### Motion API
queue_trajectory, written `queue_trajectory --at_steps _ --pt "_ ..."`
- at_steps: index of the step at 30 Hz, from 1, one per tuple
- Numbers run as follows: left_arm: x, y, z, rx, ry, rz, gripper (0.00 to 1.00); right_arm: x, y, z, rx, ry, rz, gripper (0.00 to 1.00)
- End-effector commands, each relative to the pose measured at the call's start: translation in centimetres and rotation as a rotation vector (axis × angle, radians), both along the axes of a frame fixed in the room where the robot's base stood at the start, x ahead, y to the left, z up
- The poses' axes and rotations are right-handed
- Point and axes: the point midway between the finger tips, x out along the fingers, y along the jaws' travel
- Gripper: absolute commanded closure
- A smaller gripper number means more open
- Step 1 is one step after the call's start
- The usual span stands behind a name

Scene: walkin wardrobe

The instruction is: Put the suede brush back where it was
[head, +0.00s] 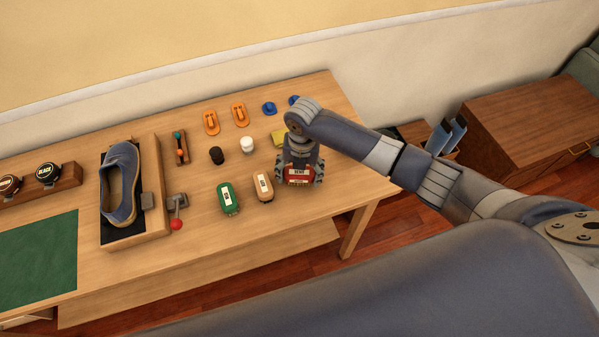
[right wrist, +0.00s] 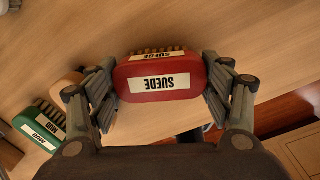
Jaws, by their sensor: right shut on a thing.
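The suede brush is a red block with a white "SUEDE" label and bristles along one side. In the right wrist view the suede brush (right wrist: 160,77) sits between both fingers of my right gripper (right wrist: 160,85), which is shut on it. In the head view the suede brush (head: 299,174) is at the right end of the wooden table (head: 330,110), under my right gripper (head: 299,180). I cannot tell whether it touches the table. The left gripper is not in view.
A tan brush (head: 263,186) and a green brush (head: 229,198) stand left of it. A blue shoe (head: 122,184) lies in a tray further left. The front right table top is clear.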

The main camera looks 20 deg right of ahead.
Motion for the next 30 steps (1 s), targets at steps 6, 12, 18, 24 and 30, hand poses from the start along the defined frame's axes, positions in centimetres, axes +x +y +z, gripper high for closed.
queue_trajectory --at_steps 6,12,18,24,30 --pt "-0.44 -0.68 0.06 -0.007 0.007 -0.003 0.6 0.02 0.03 -0.65 0.0 -0.001 0.001 0.56" --pt "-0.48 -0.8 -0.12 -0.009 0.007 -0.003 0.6 0.01 0.02 -0.91 0.0 -0.001 0.0 0.56" --pt "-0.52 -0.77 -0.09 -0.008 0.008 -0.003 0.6 0.0 0.02 -0.92 0.0 -0.001 0.001 0.07" --pt "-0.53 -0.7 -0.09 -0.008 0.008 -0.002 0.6 0.01 0.02 -0.9 0.0 -0.001 0.0 0.07" --pt "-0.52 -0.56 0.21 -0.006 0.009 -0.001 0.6 0.03 0.03 -0.41 0.0 -0.002 0.0 0.07"
